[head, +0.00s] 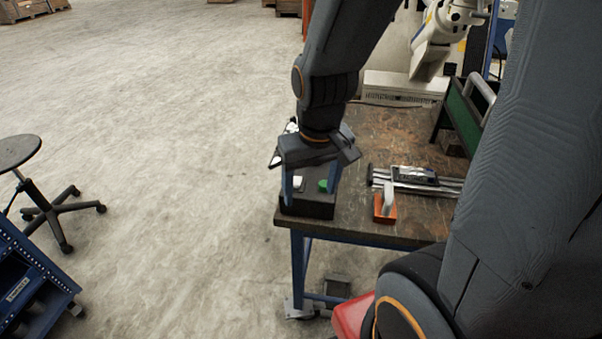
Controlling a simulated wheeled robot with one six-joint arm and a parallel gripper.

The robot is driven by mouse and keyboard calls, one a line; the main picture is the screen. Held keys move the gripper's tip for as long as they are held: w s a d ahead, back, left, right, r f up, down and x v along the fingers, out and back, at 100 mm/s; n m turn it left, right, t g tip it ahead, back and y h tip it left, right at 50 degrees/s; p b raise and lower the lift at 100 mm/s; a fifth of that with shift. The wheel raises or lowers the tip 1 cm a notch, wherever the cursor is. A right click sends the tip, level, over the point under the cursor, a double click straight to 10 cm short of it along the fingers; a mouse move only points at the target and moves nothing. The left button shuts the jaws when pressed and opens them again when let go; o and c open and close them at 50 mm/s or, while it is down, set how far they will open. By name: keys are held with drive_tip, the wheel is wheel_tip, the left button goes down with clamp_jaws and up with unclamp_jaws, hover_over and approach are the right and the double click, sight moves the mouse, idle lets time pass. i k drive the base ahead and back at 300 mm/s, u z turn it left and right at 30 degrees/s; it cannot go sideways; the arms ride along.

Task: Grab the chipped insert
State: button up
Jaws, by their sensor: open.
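My gripper (311,187) points down over the near left corner of the workbench. Its two fingers are spread apart, with nothing seen held between them. Below and between the fingers is a black box (308,208). A small white piece (298,184) and a green round piece (323,186) show at its top. I cannot tell which piece, if any, is the chipped insert; no chip can be made out at this size. The gripper hides part of the box and whatever lies behind it.
The worn workbench top (390,135) has an orange block (385,220) with a pale upright part. Behind it lie metal bars (450,187) with a dark device (414,174). A green-sided rack (462,112) stands at the right. A stool (20,150) is at the far left.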

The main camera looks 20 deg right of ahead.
sight(404, 172)
drive_tip(key=z, duration=0.6)
drive_tip(key=k, duration=0.9)
drive_tip(key=z, duration=1)
drive_tip(key=i, duration=0.5)
